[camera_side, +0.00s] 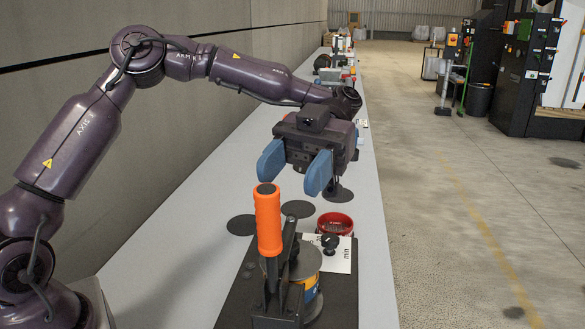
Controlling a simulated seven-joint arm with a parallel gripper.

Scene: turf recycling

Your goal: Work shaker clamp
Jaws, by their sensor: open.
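The shaker clamp (276,300) stands on a dark base plate at the front of the bench. Its lever has an orange handle (268,222) that points upright. Behind the clamp's metal parts is a grey cylinder (307,268) with a blue and yellow label, with a black knob (330,242) close by it. My gripper (294,172) is above and slightly behind the orange handle. Its two blue fingers are spread wide and hold nothing. The left fingertip appears close to the handle's top; I cannot tell whether they touch.
A red bowl (335,223) and a white card with printing (341,262) lie behind the clamp. Dark round discs (241,225) lie on the grey bench (180,255). The bench's left part is clear. More equipment stands at its far end, and a wall runs along the left.

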